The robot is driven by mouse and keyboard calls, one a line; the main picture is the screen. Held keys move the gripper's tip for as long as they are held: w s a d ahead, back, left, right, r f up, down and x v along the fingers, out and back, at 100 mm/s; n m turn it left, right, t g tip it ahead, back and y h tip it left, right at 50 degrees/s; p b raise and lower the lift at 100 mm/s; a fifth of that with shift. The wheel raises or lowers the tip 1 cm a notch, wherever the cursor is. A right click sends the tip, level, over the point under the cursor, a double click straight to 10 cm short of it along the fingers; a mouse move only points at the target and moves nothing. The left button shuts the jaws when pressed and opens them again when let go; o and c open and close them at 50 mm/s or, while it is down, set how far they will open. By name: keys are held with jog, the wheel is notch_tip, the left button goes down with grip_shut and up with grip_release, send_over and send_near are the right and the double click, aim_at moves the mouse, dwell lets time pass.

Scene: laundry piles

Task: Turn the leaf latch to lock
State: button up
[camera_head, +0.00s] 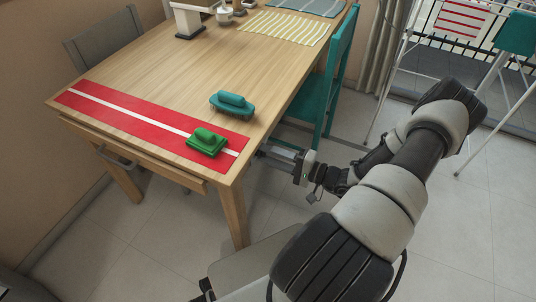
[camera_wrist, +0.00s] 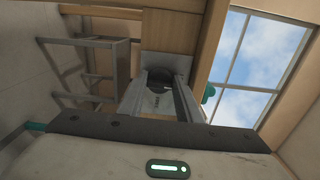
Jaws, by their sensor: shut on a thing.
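My gripper (camera_head: 266,152) is at the right edge of the wooden table, low beside the near right corner, with its tips partly hidden by the table. In the wrist view my gripper (camera_wrist: 162,88) has its two fingers reaching to a light grey plate (camera_wrist: 166,64) on the wooden table edge. The leaf latch (camera_wrist: 160,97) seems to be the grey part with a dark round area between the fingers, and the fingers are shut on it. Its exact angle is hard to tell. The latch is hidden in the head view.
A teal chair (camera_head: 338,75) stands close behind my gripper. A grey chair (camera_head: 103,42) is on the far side. Floor is clear in front.

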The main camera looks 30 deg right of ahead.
jog(key=shift+n, duration=0.3)
jog(key=o, duration=1)
jog(key=shift+o, duration=0.2)
jog(key=shift+d, duration=0.1)
jog(key=p+v, duration=0.1)
jog(key=v, duration=1.6)
jog(key=shift+s+p, duration=0.2)
jog(key=shift+p, duration=0.1)
